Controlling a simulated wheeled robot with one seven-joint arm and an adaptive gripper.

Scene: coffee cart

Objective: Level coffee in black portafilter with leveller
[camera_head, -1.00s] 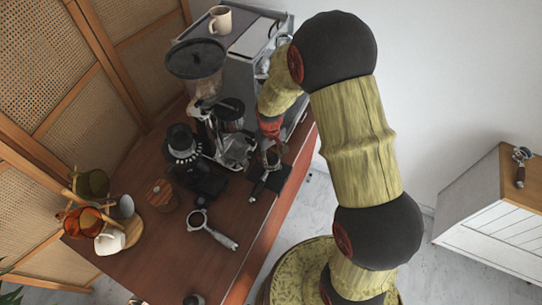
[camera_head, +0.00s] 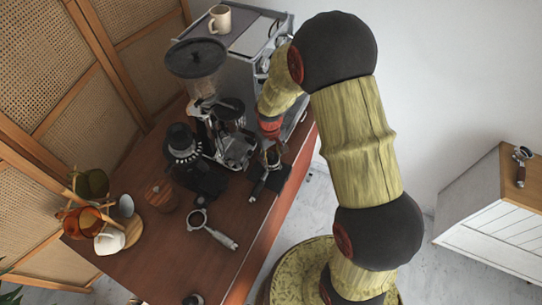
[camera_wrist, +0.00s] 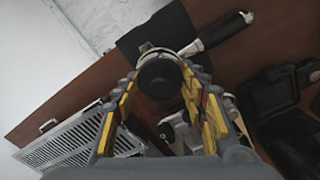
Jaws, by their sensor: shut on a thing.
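The black portafilter (camera_head: 260,185) lies on a dark mat on the cart. Its black handle, with a silver end, also shows in the wrist view (camera_wrist: 222,30), pointing up and right. The leveller (camera_wrist: 158,76) is a dark round piece seen from above, over the portafilter's basket. My gripper (camera_wrist: 160,92) is shut on the leveller, its yellow-lined fingers on either side. In the head view my gripper (camera_head: 272,148) reaches down over the basket. The coffee is hidden under the leveller, and I cannot tell how flat it is.
A second portafilter (camera_head: 213,230) lies on the open wood in front. A grinder (camera_head: 196,70) and espresso machine (camera_head: 255,60) stand behind. A cup rack (camera_head: 98,215) is at left. Another portafilter (camera_head: 521,165) rests on the cabinet at right. The dark mat (camera_wrist: 178,22) lies near the cart's edge.

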